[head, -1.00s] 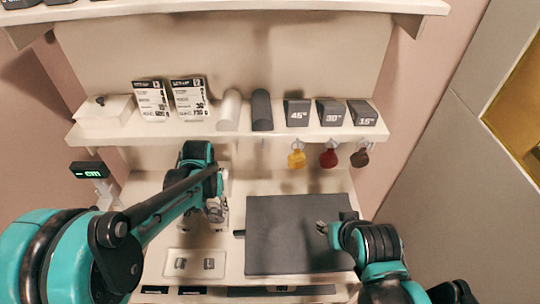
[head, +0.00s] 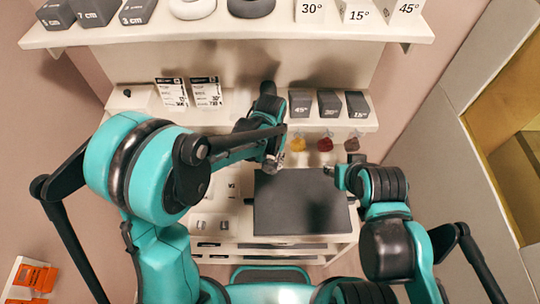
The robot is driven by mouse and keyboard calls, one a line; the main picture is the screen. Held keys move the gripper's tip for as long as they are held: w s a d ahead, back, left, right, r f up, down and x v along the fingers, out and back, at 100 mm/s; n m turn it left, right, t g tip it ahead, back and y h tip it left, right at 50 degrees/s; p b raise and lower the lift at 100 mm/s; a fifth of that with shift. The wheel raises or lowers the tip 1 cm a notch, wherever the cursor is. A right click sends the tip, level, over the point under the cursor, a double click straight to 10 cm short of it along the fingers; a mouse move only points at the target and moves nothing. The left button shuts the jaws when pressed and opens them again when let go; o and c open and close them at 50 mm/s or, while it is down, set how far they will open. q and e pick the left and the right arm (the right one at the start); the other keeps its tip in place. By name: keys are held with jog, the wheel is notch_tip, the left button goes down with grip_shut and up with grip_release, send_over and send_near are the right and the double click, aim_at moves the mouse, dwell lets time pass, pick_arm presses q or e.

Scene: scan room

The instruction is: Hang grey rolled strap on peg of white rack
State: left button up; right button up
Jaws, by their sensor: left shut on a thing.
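The white rack (head: 345,128) has pegs under its middle shelf edge. Yellow (head: 298,145), red (head: 325,145) and brown (head: 352,144) rolled straps hang there. My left gripper (head: 273,163) is just left of the yellow strap, in front of and below the shelf edge. It is shut on a small greyish thing, apparently the grey rolled strap, mostly hidden by the fingers. The peg near it is hidden behind my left arm. My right gripper (head: 329,171) is over the upper right of the dark mat, apart from the straps; its fingers are too small to read.
Dark angle blocks (head: 328,103) and white cards (head: 207,92) stand on the middle shelf. The upper shelf (head: 230,38) overhangs it.

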pick_arm(q)
jog(key=shift+w+f, duration=0.15)
jog(key=shift+w, duration=0.85)
jog(key=shift+w+f+b, duration=0.1)
jog(key=shift+w+f, duration=0.2)
jog(key=shift+w, duration=1.05)
jog(key=shift+w+f+b, duration=0.15)
jog(key=shift+w+f, duration=0.1)
jog(key=shift+w, duration=1.15)
jog(key=shift+w+f+b, duration=0.1)
jog(key=shift+w+f, duration=0.2)
jog(key=shift+w, duration=1.05)
jog(key=o, duration=1.2)
notch_tip(320, 180, up, 8)
jog(key=shift+f, duration=0.25)
